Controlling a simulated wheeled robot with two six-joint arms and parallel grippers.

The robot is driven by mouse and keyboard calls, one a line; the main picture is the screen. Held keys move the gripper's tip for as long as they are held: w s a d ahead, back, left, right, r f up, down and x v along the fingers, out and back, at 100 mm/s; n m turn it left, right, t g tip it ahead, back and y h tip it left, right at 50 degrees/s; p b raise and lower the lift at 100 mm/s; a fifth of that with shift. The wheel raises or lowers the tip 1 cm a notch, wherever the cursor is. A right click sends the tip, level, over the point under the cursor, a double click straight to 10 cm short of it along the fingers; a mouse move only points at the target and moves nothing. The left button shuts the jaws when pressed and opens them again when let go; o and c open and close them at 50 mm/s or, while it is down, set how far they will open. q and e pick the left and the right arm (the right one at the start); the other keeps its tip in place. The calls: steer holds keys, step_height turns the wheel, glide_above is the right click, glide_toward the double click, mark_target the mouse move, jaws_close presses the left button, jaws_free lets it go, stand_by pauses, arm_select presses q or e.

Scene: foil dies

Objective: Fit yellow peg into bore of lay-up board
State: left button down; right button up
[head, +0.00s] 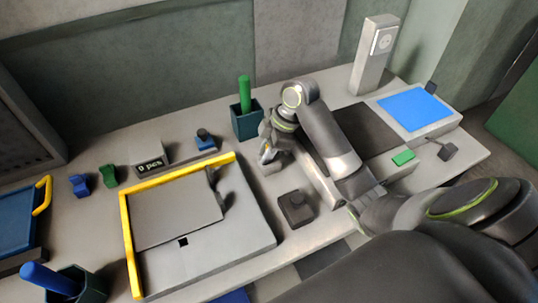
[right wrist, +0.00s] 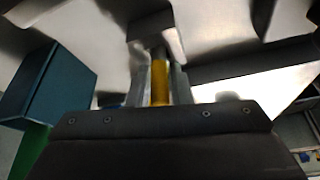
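The lay-up board (head: 255,240) lies on the table left of centre, a pale slab with a yellow L-shaped edge (head: 127,240) and a grey sheet (head: 180,215) on it. A small dark square bore (head: 183,242) shows near the sheet's front edge. My right gripper (head: 267,158) is just beyond the board's back right corner, above the table. In the right wrist view the yellow peg (right wrist: 159,85) stands between its fingers, which look closed on it. In the head view the peg is mostly hidden by the gripper. My left gripper is not in view.
A dark teal holder (head: 248,123) with a green peg (head: 244,90) stands close behind the right gripper. A dark box (head: 296,208) sits right of the board. A holder with a blue peg (head: 50,279) is front left. A counter display (head: 150,163) stands behind the board.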

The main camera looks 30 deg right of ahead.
jaws_close()
steer(key=shift+r, duration=0.15)
steer(key=shift+r, duration=0.25)
step_height(320, 180, up, 2)
steer(key=shift+r, duration=0.2)
step_height(320, 180, up, 6)
steer(key=p, duration=0.5)
steer(key=shift+f+p, duration=0.15)
steer(key=shift+p, duration=0.25)
steer(key=shift+r+p, duration=0.5)
steer(key=shift+s, duration=0.1)
